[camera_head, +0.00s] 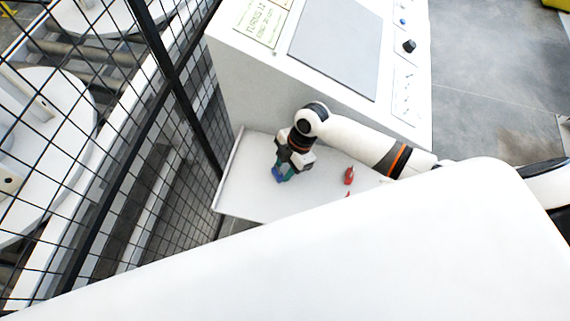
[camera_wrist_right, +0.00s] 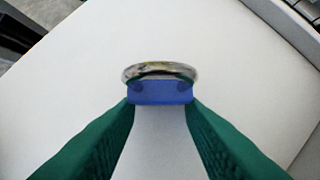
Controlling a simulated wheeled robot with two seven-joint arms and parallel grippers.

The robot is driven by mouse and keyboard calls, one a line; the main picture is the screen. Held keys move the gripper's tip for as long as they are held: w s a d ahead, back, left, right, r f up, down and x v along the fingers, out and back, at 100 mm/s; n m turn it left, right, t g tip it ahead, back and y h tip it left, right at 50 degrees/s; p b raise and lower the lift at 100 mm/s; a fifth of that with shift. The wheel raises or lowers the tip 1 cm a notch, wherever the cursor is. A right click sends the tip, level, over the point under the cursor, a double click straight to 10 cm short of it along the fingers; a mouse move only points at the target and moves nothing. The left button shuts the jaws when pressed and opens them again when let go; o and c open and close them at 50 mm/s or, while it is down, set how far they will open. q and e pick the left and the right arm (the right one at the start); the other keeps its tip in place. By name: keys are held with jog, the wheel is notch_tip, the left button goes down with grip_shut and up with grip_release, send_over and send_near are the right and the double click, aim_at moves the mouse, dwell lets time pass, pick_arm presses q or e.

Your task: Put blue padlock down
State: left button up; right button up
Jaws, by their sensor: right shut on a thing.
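The blue padlock (camera_head: 278,175) is at the fingertips of my right gripper (camera_head: 287,169), over the left part of a white shelf (camera_head: 245,200). In the right wrist view, the padlock's blue body (camera_wrist_right: 160,93) sits between the green fingertips of the right gripper (camera_wrist_right: 160,103), with its silver shackle pointing away from the gripper. The right gripper is shut on the padlock. Whether the padlock touches the shelf cannot be told. My left gripper is not in view.
A red object (camera_head: 348,176) lies on the shelf to the right of the gripper, with another small red piece partly hidden near it. A black mesh fence (camera_head: 165,150) stands at the left. A white control console (camera_head: 245,75) rises behind the shelf.

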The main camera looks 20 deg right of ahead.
jog(key=shift+s+f, duration=0.1)
jog(key=shift+f, duration=0.1)
jog(key=o, duration=1.1)
jog(key=shift+f, duration=0.1)
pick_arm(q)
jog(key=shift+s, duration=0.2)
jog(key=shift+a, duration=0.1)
pick_arm(e)
jog(key=shift+r, duration=0.2)
jog(key=shift+d+r, duration=0.15)
pick_arm(q)
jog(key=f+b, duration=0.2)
jog(key=b, duration=0.1)
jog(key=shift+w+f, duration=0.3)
pick_arm(e)
jog(key=v, duration=1.1)
jog(key=shift+r, duration=0.2)
